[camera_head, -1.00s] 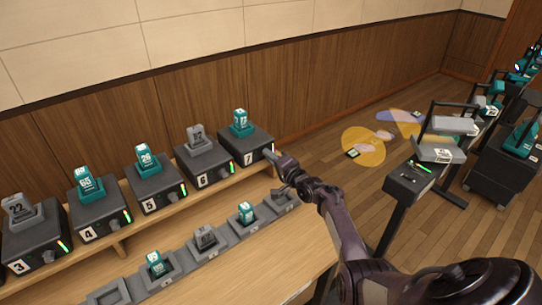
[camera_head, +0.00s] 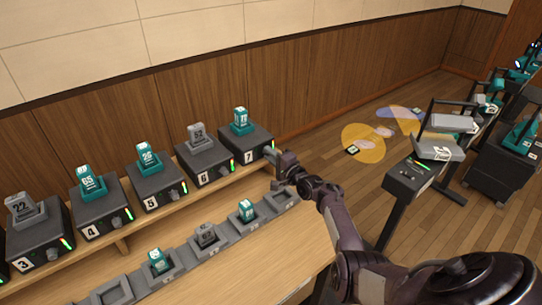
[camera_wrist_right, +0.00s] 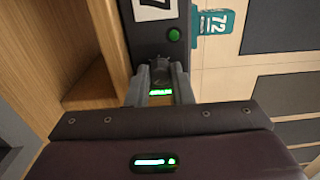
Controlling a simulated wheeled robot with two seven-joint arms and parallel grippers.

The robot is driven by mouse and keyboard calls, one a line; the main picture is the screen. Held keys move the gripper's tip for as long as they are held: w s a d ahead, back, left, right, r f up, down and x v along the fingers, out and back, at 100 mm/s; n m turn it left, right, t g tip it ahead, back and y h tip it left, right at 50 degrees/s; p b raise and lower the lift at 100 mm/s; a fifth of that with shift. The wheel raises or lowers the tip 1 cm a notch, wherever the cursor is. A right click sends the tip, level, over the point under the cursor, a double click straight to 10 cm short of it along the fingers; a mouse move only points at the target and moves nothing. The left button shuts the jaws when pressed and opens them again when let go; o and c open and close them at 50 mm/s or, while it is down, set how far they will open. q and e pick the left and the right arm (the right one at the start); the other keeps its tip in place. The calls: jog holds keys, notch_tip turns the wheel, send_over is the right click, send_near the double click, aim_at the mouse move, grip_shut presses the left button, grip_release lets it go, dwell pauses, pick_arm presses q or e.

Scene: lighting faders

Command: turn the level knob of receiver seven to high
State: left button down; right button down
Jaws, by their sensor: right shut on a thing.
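Receiver seven (camera_head: 247,144) is a dark box with a white 7 label at the right end of the shelf, holding a teal pack (camera_head: 240,119) in its top. My right gripper (camera_head: 270,152) is at its front right corner and covers its knob in the head view. In the right wrist view, the fingers (camera_wrist_right: 160,75) are shut on the dark level knob (camera_wrist_right: 160,62), which shows only in part between the tips. A green button (camera_wrist_right: 174,35) and the 7 label (camera_wrist_right: 154,9) show on the front face. My left gripper is out of view.
Receiver six (camera_head: 206,165) stands left of receiver seven, with more receivers further left. A row of charging slots (camera_head: 215,244) lies on the wooden table in front, some holding packs. A dark stand (camera_head: 414,178) is to the right.

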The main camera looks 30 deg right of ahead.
jog(key=shift+f, duration=0.15)
jog(key=c, duration=1.3)
grip_release()
jog(key=shift+s, duration=0.1)
jog(key=s, duration=0.7)
jog(key=shift+s+d+p, duration=0.25)
jog(key=shift+s+p, duration=0.05)
jog(key=shift+p, duration=0.05)
